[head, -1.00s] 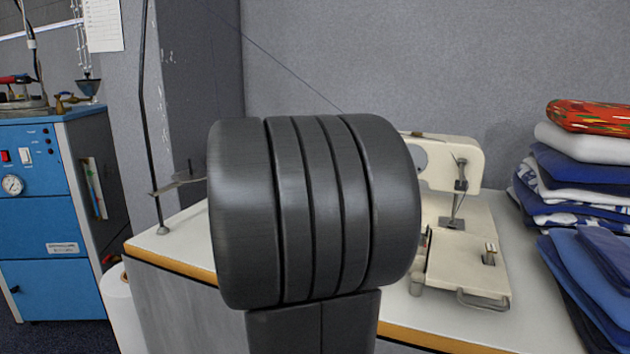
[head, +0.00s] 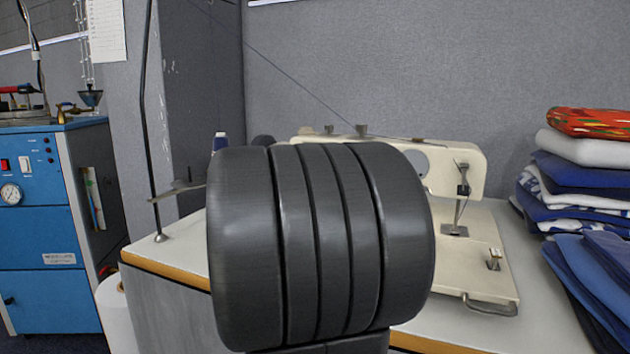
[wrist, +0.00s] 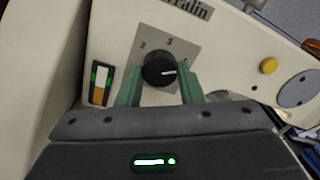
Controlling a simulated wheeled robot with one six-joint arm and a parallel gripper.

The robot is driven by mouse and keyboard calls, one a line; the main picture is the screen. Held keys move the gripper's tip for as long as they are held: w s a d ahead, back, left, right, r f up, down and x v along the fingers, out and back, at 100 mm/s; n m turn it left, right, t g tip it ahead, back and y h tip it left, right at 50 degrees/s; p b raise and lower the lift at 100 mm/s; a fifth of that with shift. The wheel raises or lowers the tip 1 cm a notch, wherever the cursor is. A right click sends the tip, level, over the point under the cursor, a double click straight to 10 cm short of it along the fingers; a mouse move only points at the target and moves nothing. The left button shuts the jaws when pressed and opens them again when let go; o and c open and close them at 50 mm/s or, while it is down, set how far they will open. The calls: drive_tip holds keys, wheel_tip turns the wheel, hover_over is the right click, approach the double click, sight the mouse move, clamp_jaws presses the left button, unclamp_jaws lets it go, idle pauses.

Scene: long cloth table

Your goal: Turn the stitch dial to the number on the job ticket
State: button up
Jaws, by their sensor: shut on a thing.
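The black stitch dial (wrist: 160,70) sits on a grey plate (wrist: 184,48) on the cream sewing machine, in the wrist view. The numbers 2 and 3 show above it; other numbers are hidden or unreadable. Its white mark points right, toward the right finger, not at the 2 or 3. My gripper (wrist: 160,88) has its green fingers on both sides of the dial, shut on it. In the head view the sewing machine (head: 470,165) is partly behind my dark arm, which hides the dial and gripper. I cannot make out a job ticket.
Beside the dial are a rocker switch (wrist: 101,80) and a yellow button (wrist: 269,66). Folded cloths (head: 580,185) are stacked at the right of the table (head: 545,285). A thin thread stand (head: 150,120) rises at the left. A blue cabinet (head: 40,230) stands beyond.

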drive_tip(key=o, duration=1)
drive_tip(key=shift+s, duration=0.1)
drive_tip(key=p+v, duration=0.2)
drive_tip(key=v, duration=1.1)
drive_tip(key=shift+s, duration=0.35)
drive_tip(key=shift+w, duration=0.1)
drive_tip(key=b+x, duration=0.2)
drive_tip(key=x, duration=1.1)
drive_tip(key=shift+w, duration=0.4)
